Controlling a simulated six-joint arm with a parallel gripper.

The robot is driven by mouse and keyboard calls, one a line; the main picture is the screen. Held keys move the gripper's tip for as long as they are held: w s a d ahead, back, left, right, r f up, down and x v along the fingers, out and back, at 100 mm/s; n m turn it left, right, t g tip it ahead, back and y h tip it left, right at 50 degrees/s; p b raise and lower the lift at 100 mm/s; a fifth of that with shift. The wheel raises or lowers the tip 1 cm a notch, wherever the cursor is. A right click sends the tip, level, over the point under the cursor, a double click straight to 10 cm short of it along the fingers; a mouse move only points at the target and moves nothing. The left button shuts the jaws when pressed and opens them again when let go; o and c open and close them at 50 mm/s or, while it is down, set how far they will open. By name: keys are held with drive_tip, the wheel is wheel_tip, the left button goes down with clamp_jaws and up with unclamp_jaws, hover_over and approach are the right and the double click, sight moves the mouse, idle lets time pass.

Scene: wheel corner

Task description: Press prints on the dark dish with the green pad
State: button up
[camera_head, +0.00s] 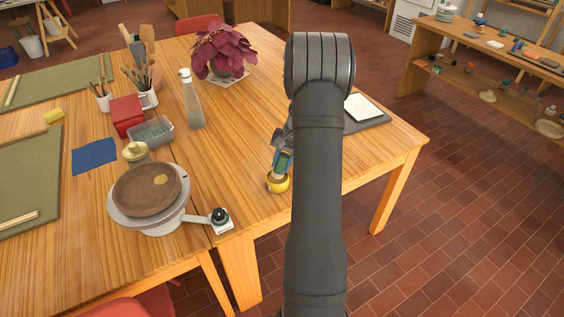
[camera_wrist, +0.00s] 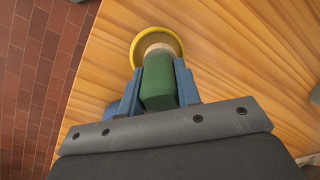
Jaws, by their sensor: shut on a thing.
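The dark dish (camera_head: 140,198) is brown and round. It sits on a pale turntable (camera_head: 165,226) at the table's front, left of centre, with one yellowish spot on its inner floor. My gripper (camera_head: 283,158) is right of it, pointing down near the table's front edge. In the wrist view its blue fingers (camera_wrist: 158,82) are shut on the green pad (camera_wrist: 158,88). The pad's pale end is at a small yellow-rimmed dish (camera_wrist: 181,50), which also shows in the head view (camera_head: 278,187). I cannot tell whether the pad touches the dish's inside.
A white box with a dark knob (camera_head: 221,217) juts from the turntable. Bare wood lies between the turntable and my gripper.

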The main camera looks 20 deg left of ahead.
sight(282, 155)
drive_tip(key=shift+f, duration=0.8)
idle(1.4)
drive_tip(key=shift+r, duration=3.55)
